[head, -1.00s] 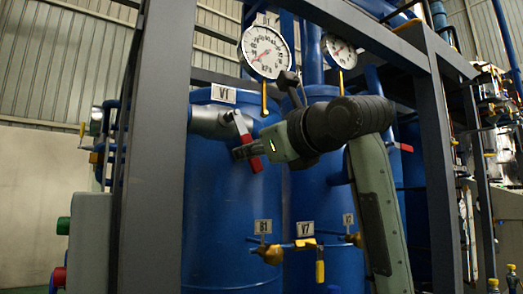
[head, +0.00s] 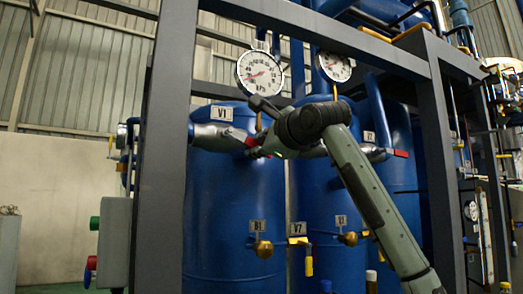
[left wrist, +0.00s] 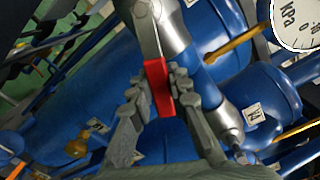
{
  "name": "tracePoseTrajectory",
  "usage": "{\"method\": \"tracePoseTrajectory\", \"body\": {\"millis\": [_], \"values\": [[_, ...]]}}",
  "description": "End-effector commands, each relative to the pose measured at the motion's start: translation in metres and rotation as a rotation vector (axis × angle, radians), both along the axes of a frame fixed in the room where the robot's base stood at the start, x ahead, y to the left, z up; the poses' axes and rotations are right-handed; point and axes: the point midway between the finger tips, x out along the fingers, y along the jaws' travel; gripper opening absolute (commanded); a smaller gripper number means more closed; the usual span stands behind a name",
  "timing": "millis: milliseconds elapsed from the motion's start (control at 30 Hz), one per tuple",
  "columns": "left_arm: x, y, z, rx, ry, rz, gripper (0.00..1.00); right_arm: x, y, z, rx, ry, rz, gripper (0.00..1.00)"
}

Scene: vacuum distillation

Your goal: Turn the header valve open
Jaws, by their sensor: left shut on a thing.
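The valve by the V1 label (head: 221,113) sits on the grey pipe (head: 212,136) at the upper part of the left blue tank. Its red handle (head: 251,142) now lies close to level, with its outer part hidden by my gripper. My left gripper (head: 258,149) is at the handle in the head view. In the left wrist view, the red handle (left wrist: 158,88) sits between the two fingers (left wrist: 155,98), which are shut on it. The grey pipe also shows there, running past the handle. My right gripper is not in view.
A dark frame post (head: 163,150) stands left of the valve and another post (head: 437,150) stands to the right. A pressure gauge (head: 259,73) is just above the valve. Brass taps (head: 263,249) with labels B1 and V7 are lower down. A second blue tank stands behind my arm.

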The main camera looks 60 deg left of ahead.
Motion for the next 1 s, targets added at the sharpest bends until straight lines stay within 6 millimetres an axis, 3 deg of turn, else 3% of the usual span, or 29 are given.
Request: {"method": "tracePoseTrajectory", "body": {"millis": [400,1000], "values": [[-0.002,0.003,0.019,-0.023,-0.270,0.000,0.00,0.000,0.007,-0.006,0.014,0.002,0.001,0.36],[-0.004,0.003,0.024,-0.030,-0.346,0.000,0.00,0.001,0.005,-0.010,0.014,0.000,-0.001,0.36]]}}
